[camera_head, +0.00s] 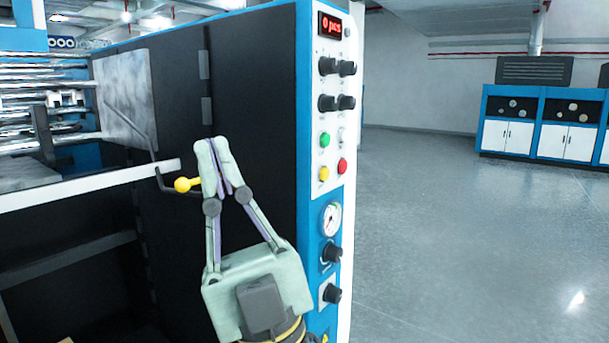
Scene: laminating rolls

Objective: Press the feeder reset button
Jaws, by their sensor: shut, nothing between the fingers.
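The control panel (334,190) is a narrow white and blue strip on the edge of the machine. It carries a green button (325,140), a yellow button (324,174) and a red button (342,166). A pale button or switch (342,137) sits right of the green one. The labels are too small to read, so I cannot tell which is the feeder reset button. My gripper (213,146) is shut and empty, pointing up, left of the panel and apart from the buttons in the picture.
Black knobs (328,66) and a red display (330,25) are above the buttons; a gauge (331,219) is below. A yellow-balled lever (184,185) shows immediately left of my gripper. Open floor (450,230) lies to the right, with blue-white cabinets (540,120) far back.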

